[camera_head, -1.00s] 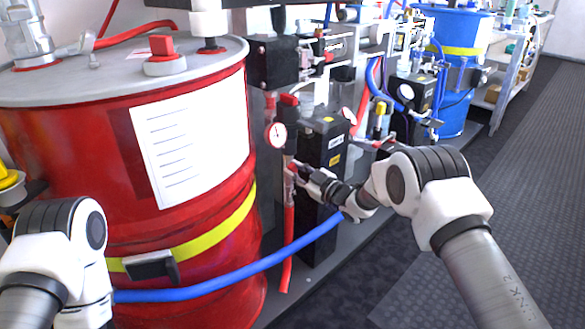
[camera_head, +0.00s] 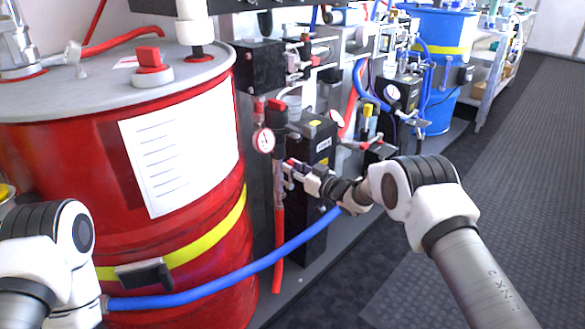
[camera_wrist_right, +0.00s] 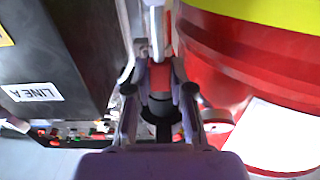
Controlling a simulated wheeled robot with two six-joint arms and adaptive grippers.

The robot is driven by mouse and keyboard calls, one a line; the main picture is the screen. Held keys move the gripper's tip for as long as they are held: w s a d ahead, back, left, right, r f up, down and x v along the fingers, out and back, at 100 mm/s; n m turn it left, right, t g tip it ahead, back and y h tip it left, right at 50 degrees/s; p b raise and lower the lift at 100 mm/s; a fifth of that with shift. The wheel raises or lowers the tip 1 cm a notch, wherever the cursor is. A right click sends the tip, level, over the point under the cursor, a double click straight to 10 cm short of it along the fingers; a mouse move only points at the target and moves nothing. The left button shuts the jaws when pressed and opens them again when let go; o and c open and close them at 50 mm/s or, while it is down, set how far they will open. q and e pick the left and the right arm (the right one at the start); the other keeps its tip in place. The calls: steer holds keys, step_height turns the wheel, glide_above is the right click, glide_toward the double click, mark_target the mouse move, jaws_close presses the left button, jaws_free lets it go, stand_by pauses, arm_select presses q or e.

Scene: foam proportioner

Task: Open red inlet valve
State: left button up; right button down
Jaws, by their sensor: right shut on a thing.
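The red inlet valve (camera_head: 291,161) shows as a small red piece on the vertical pipe beside the red drum, below a round white gauge (camera_head: 264,140). My right gripper (camera_head: 290,171) is at this valve, shut on its handle. In the right wrist view my gripper (camera_wrist_right: 159,75) has a finger on each side of the pipe fitting, with red showing between them. The fingers hide most of the handle, so I cannot tell its exact angle. My left arm is at the lower left; its gripper is out of view.
The red drum (camera_head: 215,190) with a white label fills the left. A blue hose (camera_head: 235,268) crosses below my right gripper. A black box (camera_head: 318,150) stands right behind the valve. A blue drum (camera_head: 437,60) is farther back. The floor on the right is clear.

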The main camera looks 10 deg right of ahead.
steer(key=c, duration=1)
jaws_free()
steer(key=shift+d, duration=0.1)
steer(key=v, duration=1.2)
